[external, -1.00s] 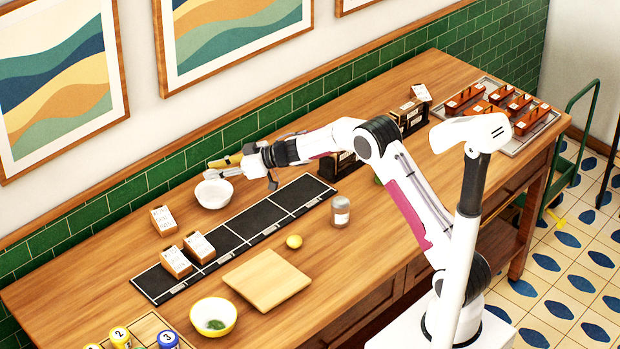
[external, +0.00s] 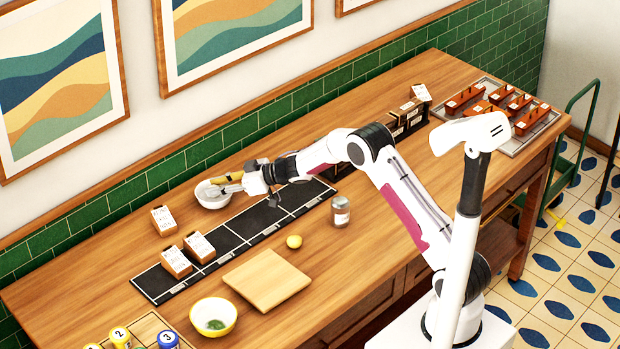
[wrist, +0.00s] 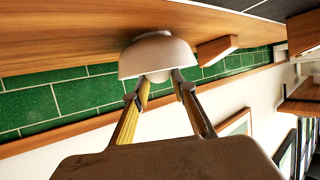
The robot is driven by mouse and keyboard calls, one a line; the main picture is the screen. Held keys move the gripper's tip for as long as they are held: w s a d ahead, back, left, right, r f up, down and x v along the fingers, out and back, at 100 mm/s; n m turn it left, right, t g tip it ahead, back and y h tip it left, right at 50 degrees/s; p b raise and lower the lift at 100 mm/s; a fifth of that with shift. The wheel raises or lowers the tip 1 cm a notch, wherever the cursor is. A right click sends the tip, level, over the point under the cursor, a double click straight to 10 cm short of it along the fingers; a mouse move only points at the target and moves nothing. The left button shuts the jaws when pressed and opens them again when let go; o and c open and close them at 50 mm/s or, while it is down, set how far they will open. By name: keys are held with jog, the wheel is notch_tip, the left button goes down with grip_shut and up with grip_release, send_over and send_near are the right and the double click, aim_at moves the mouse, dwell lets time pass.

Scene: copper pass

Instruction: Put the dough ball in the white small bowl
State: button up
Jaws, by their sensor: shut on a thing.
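The white small bowl (external: 207,201) stands at the back of the counter, near the green tiles. It also shows in the wrist view (wrist: 155,52), where the picture is turned and the bowl appears upside down. My gripper (external: 221,187) reaches in from the right, with its fingers at the bowl's mouth. In the wrist view my gripper (wrist: 158,86) is shut on a pale rounded thing, seemingly the dough ball (wrist: 158,76). The ball is at the bowl's opening, partly hidden by the rim. I cannot tell whether it touches the bowl's inside. The external view does not show the ball clearly.
A black strip (external: 226,239) with small labelled boxes (external: 199,246) runs in front of the bowl. A yellow ball (external: 294,242), a glass jar (external: 340,211), a wooden board (external: 267,280) and a yellow-rimmed bowl (external: 214,317) stand nearer the front.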

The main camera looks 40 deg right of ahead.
jog(key=o, duration=1.1)
jog(key=shift+r, duration=3.55)
